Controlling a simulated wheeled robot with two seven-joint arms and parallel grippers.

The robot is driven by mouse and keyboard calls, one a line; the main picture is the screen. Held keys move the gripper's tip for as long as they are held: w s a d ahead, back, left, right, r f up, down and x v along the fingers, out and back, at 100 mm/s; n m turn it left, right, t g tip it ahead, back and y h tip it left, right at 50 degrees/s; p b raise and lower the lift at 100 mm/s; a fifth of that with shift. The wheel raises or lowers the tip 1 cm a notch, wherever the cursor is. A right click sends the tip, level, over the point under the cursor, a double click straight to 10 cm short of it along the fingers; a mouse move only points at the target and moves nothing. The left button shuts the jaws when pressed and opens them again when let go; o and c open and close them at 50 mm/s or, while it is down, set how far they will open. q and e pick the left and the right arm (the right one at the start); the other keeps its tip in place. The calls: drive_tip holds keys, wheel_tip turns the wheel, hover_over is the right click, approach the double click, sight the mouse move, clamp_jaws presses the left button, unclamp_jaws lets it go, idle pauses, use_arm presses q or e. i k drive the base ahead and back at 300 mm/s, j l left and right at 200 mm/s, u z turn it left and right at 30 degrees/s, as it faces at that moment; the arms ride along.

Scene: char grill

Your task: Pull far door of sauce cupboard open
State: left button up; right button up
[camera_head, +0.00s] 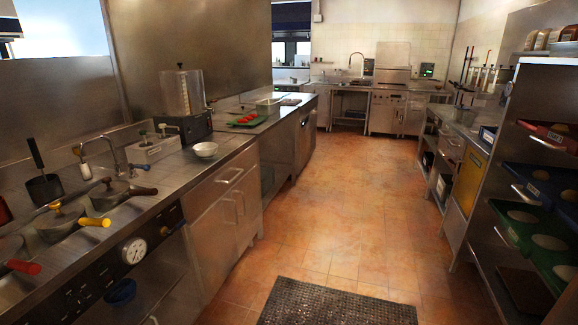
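A steel cupboard (224,216) stands under the left counter, and it is probably the sauce cupboard. It has a drawer with a bar handle (230,175) on top and two doors below. The near door (212,245) and the far door (250,212) both look shut. Their upright handles sit close together near the middle, the far one (242,203) just beyond the near one. Neither of my grippers is in view, and nothing touches the doors.
A dark mat (335,303) lies on the tiled floor in front. The aisle floor (340,220) is clear. A rack with trays (520,215) bounds the right side. A white bowl (205,149) stands above the cupboard.

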sight(244, 191)
drive_tip(key=i+u, duration=0.1)
drive_tip(key=i, duration=0.6)
drive_tip(key=i+l+u, duration=0.15)
drive_tip(key=i, duration=0.5)
